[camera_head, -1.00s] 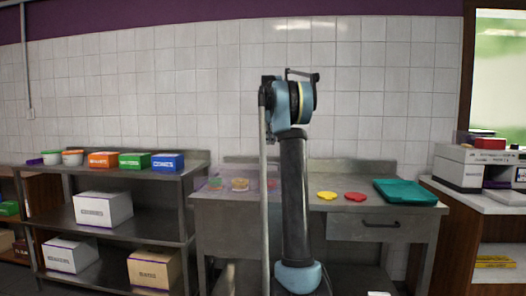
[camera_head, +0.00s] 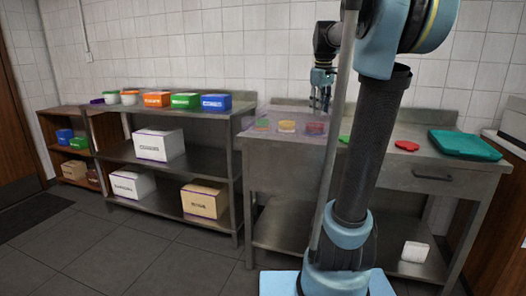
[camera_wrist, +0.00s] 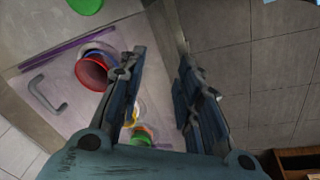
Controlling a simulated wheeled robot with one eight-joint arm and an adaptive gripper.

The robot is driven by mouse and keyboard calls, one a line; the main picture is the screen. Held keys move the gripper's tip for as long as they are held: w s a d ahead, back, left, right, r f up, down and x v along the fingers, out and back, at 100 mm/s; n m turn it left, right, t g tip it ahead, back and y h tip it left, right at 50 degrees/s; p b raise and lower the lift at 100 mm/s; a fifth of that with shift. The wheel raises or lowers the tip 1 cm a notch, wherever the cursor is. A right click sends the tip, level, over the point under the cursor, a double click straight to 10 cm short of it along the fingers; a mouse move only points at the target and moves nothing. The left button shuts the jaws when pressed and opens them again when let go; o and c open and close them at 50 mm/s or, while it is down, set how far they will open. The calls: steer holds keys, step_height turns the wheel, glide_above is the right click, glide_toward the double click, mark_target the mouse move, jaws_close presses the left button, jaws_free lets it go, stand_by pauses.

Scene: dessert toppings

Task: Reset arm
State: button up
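My gripper (camera_head: 322,88) hangs at the end of my bent arm, above the left part of the steel table (camera_head: 400,172). In the wrist view my gripper (camera_wrist: 163,60) has its two fingers apart with nothing between them. Below it lies a clear, purple-edged case (camera_head: 262,112) with small coloured bowls in it. The case also shows in the wrist view, with a grey handle (camera_wrist: 38,92) and a red bowl (camera_wrist: 92,72). My fingers hide part of the case there.
A green lid (camera_head: 344,139), a red lid (camera_head: 406,146) and a teal tray (camera_head: 464,145) lie on the table to the right. A steel shelf (camera_head: 215,113) with coloured tubs and boxes stands left. The floor (camera_head: 130,248) in front is clear.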

steer(key=s+a+f+m, duration=0.3)
steer(key=s+f+m, duration=0.4)
steer(key=s+f, duration=2.2)
steer(key=shift+s+a+f+m, duration=0.2)
steer(key=shift+s+m, duration=0.2)
steer(key=shift+s, duration=0.25)
steer(key=shift+w+f, duration=0.2)
steer(key=shift+w, duration=0.3)
